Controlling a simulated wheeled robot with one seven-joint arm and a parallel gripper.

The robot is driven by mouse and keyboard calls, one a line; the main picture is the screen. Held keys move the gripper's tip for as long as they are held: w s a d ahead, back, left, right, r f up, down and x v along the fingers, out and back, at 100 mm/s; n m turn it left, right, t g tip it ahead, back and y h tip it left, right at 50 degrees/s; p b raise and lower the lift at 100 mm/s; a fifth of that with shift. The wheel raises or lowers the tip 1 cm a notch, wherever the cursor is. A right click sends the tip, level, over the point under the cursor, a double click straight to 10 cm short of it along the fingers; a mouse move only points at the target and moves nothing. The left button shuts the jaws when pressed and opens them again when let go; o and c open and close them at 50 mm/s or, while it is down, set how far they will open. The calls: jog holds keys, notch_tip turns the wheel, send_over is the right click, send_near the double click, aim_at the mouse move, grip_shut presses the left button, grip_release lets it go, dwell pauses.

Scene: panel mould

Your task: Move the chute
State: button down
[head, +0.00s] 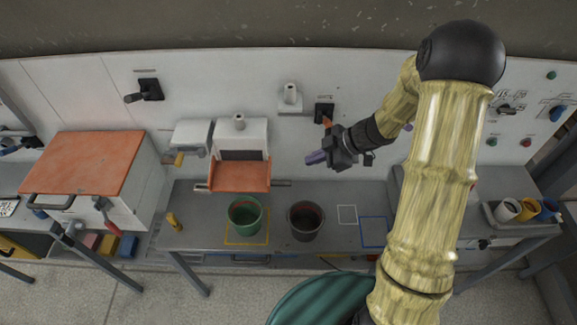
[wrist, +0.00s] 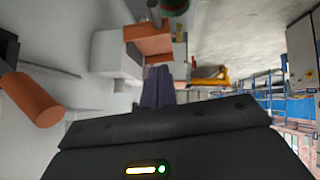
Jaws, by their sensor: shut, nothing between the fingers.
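The orange chute (head: 240,176) sits below a white dispenser (head: 241,135) on the wall panel, its front end above and behind a green bucket (head: 245,216). In the wrist view the chute (wrist: 150,42) shows beyond my fingertips, with part of the green bucket (wrist: 174,6) at the top edge. My gripper (head: 312,158) is to the right of the chute, apart from it, pointing left. Its purple fingers (wrist: 158,88) are together and empty. The green bucket stands in a yellow outline, and a dark grey bucket (head: 306,220) stands to its right.
An orange-handled lever (head: 326,119) is on the panel just above my gripper; its handle (wrist: 30,98) is close at left in the wrist view. A box with an orange lid (head: 92,172) stands at the left. White and blue outlines (head: 347,214) mark bare bench on the right.

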jog(key=shift+a+f, duration=0.1)
jog(key=x, duration=0.4)
jog(key=p+x, duration=0.1)
jog(key=x, duration=0.2)
jog(key=d+f+p+x, duration=0.1)
jog(key=x, duration=0.3)
jog(key=shift+w+a+f, duration=0.15)
jog(key=shift+w+f, duration=0.15)
jog(key=shift+f, duration=0.05)
jog(key=shift+w+f+p, duration=0.2)
jog(key=shift+f+p, duration=0.1)
jog(key=shift+p, duration=0.05)
jog(key=shift+d+f, duration=0.2)
jog(key=shift+f, duration=0.2)
jog(key=shift+s+a, duration=0.1)
jog(key=shift+a, duration=0.05)
jog(key=shift+f, duration=0.1)
